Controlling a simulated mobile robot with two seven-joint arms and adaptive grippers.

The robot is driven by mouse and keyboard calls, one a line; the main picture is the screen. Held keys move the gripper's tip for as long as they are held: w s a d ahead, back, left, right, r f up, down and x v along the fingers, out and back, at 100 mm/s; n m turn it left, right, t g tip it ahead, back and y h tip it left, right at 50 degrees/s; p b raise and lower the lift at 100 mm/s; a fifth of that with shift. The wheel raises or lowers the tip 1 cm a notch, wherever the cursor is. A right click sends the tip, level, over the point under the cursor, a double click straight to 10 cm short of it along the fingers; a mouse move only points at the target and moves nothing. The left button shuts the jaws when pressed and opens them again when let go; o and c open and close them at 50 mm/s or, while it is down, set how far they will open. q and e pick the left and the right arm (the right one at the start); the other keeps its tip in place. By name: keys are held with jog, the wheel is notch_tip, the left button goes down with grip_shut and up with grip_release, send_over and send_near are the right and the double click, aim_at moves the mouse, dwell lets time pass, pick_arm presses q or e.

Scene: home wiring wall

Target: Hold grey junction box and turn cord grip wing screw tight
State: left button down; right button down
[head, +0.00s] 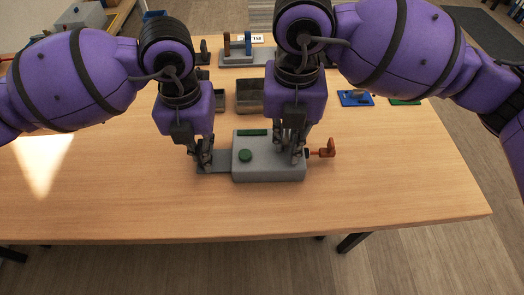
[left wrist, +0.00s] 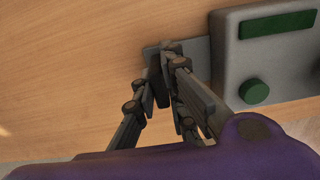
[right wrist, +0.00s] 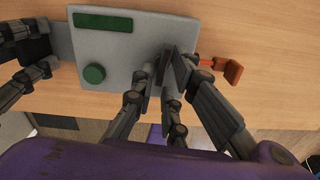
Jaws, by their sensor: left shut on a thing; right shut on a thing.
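The grey junction box (head: 262,172) lies on the table with a green label strip and a round green button on its top. A flat grey tab (head: 216,168) sticks out from its left side. My left gripper (head: 204,160) is shut on this tab; the left wrist view shows its fingertips (left wrist: 165,62) there. The orange wing screw (head: 325,150) sticks out at the box's right side, also in the right wrist view (right wrist: 226,68). My right gripper (head: 291,152) is over the right part of the box, left of the wing. Its fingertips (right wrist: 168,68) are close together; what they pinch is hidden.
Behind the box stand a dark open bin (head: 249,97) and a rack (head: 240,57) with coloured parts. A blue plate (head: 356,98) and a green plate (head: 404,101) lie at the back right. The table is clear in front and to the right.

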jog(key=shift+a+m, duration=0.1)
jog(key=shift+m, duration=0.9)
jog(key=shift+w+a+m, duration=0.1)
jog(key=shift+m, duration=0.9)
jog(key=shift+m, duration=0.5)
jog(key=shift+a+m, duration=0.1)
jog(key=shift+m, duration=0.4)
